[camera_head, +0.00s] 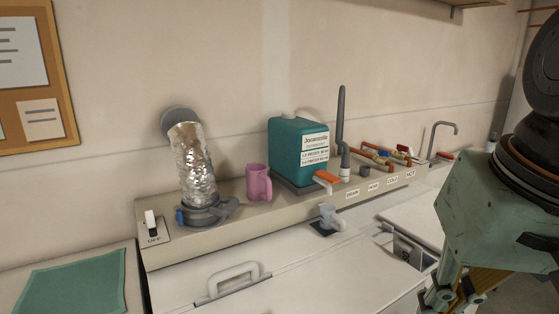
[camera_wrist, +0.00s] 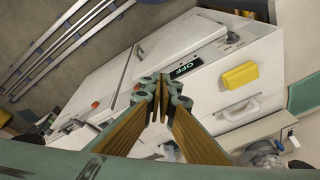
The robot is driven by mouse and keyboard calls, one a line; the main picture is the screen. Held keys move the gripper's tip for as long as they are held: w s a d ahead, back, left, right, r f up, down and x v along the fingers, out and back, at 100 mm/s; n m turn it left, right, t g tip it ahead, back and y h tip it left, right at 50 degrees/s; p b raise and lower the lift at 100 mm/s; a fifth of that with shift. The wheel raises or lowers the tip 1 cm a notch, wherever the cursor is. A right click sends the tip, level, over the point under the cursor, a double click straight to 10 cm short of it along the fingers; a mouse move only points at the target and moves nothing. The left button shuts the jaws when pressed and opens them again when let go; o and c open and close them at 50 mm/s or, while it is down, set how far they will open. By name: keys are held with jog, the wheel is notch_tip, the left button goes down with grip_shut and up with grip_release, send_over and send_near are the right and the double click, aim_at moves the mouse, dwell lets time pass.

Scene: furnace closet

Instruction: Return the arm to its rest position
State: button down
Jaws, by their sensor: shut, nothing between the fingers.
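My gripper (camera_wrist: 160,88) is in the middle of the wrist view, its two fingers with yellow-brown inner sides meeting at the tips. It is shut and empty, above the white appliances (camera_wrist: 140,65). In the head view, part of my arm (camera_head: 490,215) hangs at the right edge, and the lower end of it is cut off by the frame. It looks clear of the counter items, but its exact distance from the white lids cannot be told.
A long ledge (camera_head: 240,230) carries a foil duct (camera_head: 190,165), a pink mug (camera_head: 258,183), a teal jug (camera_head: 298,150) and pipe valves. A yellow block (camera_wrist: 239,75) is on an appliance front. Metal rails (camera_wrist: 65,45) lie at upper left of the wrist view.

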jog(key=shift+n+t+h, duration=0.3)
jog(key=shift+n+t, duration=0.2)
jog(key=shift+n, duration=0.4)
jog(key=shift+s+r, duration=0.3)
jog(key=shift+s, duration=0.8)
jog(key=shift+s+r, duration=0.25)
jog(key=shift+s, duration=0.8)
jog(key=shift+w, duration=0.1)
